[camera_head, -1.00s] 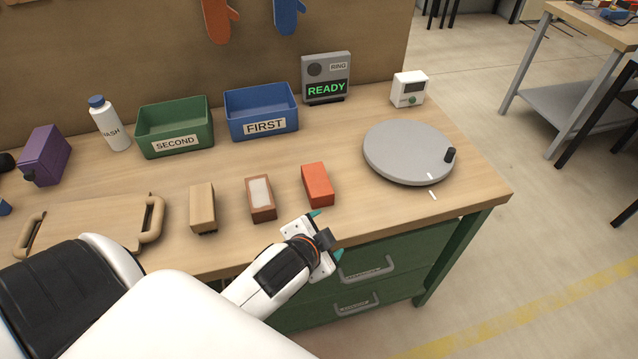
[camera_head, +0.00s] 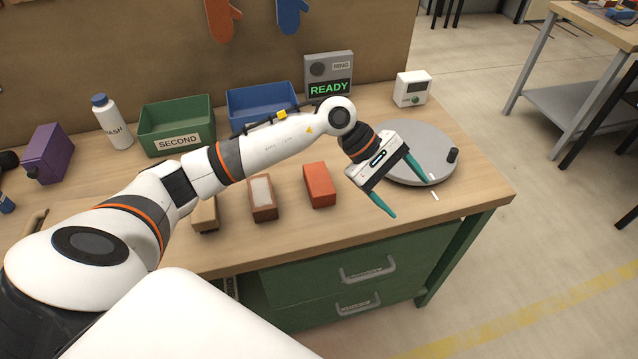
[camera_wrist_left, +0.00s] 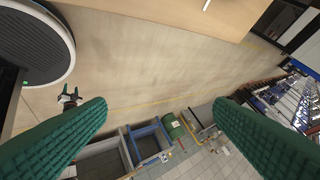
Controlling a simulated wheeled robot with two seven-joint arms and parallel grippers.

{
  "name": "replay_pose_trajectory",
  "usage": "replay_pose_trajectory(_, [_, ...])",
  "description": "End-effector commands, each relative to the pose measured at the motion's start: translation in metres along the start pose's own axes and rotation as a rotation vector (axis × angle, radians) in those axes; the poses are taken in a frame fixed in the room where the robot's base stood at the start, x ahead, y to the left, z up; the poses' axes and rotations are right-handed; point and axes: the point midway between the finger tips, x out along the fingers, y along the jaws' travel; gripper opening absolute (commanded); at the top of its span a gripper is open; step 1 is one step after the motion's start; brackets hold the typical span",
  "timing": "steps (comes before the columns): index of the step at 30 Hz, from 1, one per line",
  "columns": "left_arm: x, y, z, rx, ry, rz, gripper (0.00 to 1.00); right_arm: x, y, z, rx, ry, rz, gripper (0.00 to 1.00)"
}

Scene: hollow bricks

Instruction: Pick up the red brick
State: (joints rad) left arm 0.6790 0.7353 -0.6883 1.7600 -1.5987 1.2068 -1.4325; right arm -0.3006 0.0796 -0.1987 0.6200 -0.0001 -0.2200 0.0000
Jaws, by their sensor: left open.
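The red brick (camera_head: 320,185) stands on the wooden bench near its front edge, at the right end of a row of bricks in the head view. My left gripper (camera_head: 413,198) is to the right of the red brick and apart from it, over the front of the grey round turntable and the bench edge. Its two green fingers are spread wide with nothing between them. In the left wrist view the open fingers (camera_wrist_left: 160,110) frame the floor, and the red brick is not seen there.
A brown brick with a pale top (camera_head: 262,198) and a tan brick (camera_head: 206,216) stand left of the red one. The turntable (camera_head: 405,140), blue bin (camera_head: 258,98), green bin (camera_head: 176,120) and READY display (camera_head: 329,78) are behind. My left arm spans above the bench.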

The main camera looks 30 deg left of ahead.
Motion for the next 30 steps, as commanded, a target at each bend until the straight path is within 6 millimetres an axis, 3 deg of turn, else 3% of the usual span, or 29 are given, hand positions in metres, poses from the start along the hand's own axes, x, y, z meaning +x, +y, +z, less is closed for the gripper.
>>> replay_pose_trajectory(1, [-0.022,0.004,0.031,0.078,-0.137,0.096,0.76,0.000,0.000,0.000,0.000,0.000,0.000,0.48])
replay_pose_trajectory(3, [-0.055,0.014,0.068,0.158,-0.299,0.242,0.76,0.000,0.000,0.000,0.000,-0.001,0.000,0.48])
replay_pose_trajectory(6, [-0.102,0.026,0.104,0.209,-0.464,0.415,0.76,0.000,0.000,0.001,-0.001,-0.001,0.000,0.48])
replay_pose_trajectory(9, [-0.136,0.033,0.122,0.220,-0.557,0.529,0.76,0.000,0.000,0.001,-0.001,-0.001,0.000,0.48])
replay_pose_trajectory(11, [-0.146,0.037,0.127,0.220,-0.583,0.568,0.76,0.000,0.000,0.001,-0.001,-0.001,0.000,0.48])
replay_pose_trajectory(14, [-0.147,0.043,0.134,0.218,-0.597,0.595,0.76,-0.004,0.000,0.001,-0.001,-0.001,0.000,0.48])
replay_pose_trajectory(22, [-0.116,0.063,0.159,0.218,-0.593,0.594,0.76,-0.017,0.000,0.002,-0.002,-0.001,0.000,0.48])
replay_pose_trajectory(30, [-0.100,0.073,0.171,0.218,-0.592,0.592,0.76,-0.025,0.000,0.003,-0.002,-0.001,0.000,0.48])
